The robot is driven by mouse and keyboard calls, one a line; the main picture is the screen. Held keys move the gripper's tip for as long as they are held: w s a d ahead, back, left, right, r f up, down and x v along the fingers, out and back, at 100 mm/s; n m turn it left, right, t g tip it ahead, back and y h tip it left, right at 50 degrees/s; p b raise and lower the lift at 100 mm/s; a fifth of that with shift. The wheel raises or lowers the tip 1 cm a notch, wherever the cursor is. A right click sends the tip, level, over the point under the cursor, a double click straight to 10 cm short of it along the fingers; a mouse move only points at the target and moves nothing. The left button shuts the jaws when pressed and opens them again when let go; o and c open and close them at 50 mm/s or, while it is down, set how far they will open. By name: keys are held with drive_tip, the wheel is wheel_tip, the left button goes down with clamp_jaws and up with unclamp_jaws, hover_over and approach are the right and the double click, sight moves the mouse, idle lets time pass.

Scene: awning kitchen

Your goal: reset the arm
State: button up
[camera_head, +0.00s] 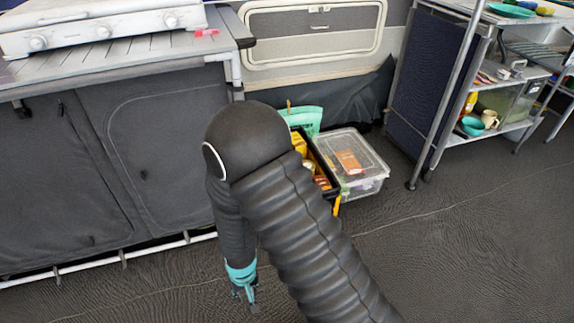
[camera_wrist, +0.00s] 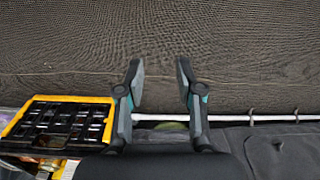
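My gripper (camera_wrist: 160,90) is open in the wrist view, with its two fingers apart and nothing between them. Behind the fingers lies bare dark floor (camera_wrist: 160,40). In the head view my gripper (camera_head: 248,296) hangs low at the end of my bent arm, pointing down beside the dark cabinet. Its fingertips are small in that view. My arm hides part of the boxes on the floor behind it.
A dark cabinet (camera_head: 90,170) with a white stove (camera_head: 100,25) on top stands at the left. A clear plastic box (camera_head: 365,180) and a black-and-yellow crate (camera_head: 325,180) sit on the floor. A shelf rack (camera_head: 490,135) stands at the right. The right foreground floor is clear.

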drive_tip(key=s+d+r+m+t, duration=0.1)
drive_tip(key=s+d+r+t, duration=0.1)
drive_tip(key=d+r, duration=0.7)
drive_tip(key=s+d+r+m+t+b, duration=0.1)
drive_tip(key=d+r, duration=0.8)
drive_tip(key=r, duration=0.9)
drive_tip(key=s+d+r+m+t, duration=0.2)
drive_tip(key=s+d+r+m, duration=0.1)
drive_tip(key=d+r, duration=0.6)
wheel_tip(320, 180, up, 5)
drive_tip(key=shift+s+d+f+t, duration=0.1)
drive_tip(key=shift+s+d+t, duration=0.2)
drive_tip(key=shift+s+d, duration=0.1)
